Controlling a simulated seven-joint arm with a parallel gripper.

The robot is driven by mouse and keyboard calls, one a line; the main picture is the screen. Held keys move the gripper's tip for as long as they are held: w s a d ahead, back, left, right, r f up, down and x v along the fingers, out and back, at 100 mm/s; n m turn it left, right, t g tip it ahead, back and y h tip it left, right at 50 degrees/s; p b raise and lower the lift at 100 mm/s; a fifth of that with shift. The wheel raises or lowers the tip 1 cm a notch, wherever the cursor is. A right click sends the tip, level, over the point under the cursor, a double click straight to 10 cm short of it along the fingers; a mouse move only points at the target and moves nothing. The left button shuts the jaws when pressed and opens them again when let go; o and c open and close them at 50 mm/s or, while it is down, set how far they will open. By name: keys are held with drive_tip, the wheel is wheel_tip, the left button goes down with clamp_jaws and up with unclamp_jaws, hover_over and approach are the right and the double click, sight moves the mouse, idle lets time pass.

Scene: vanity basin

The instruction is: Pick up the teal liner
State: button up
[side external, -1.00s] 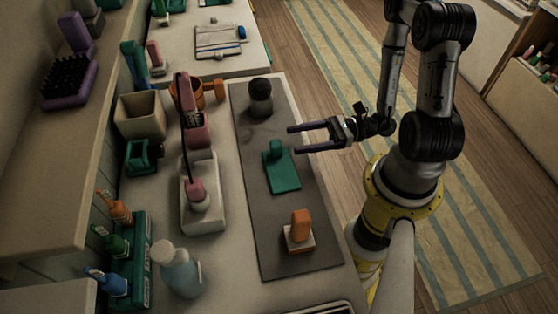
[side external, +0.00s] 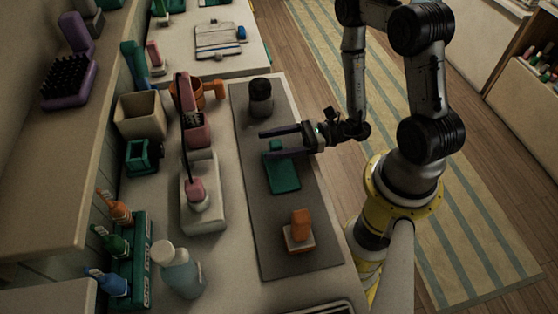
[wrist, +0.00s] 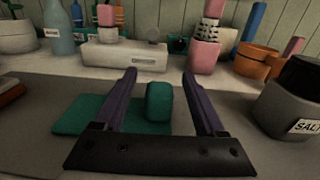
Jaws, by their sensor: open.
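The teal liner (side external: 283,175) is a flat teal plate with a raised rounded block at its far end, lying on the dark grey mat (side external: 255,210). My gripper (side external: 264,145) is open and empty, with its two dark purple fingers reaching left over the liner's block end. In the wrist view the liner's block (wrist: 159,101) stands between the two fingers of my gripper (wrist: 160,74), closer to the right finger. The plate spreads to the left under the left finger. I cannot tell whether a finger touches it.
An orange block on a pale base (side external: 299,232) stands on the mat's near part. A dark-lidded grey jar (side external: 260,98) stands at its far end and shows at right in the wrist view (wrist: 288,105). A white dispenser base (side external: 203,205) stands left of the mat.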

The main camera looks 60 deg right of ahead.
clamp_jaws()
idle(0.3)
idle(0.4)
wheel_tip(320, 180, up, 10)
drive_tip(key=shift+r, duration=0.1)
idle(0.5)
drive_tip(key=c, duration=0.7)
unclamp_jaws()
drive_tip(key=shift+c, duration=0.2)
clamp_jaws()
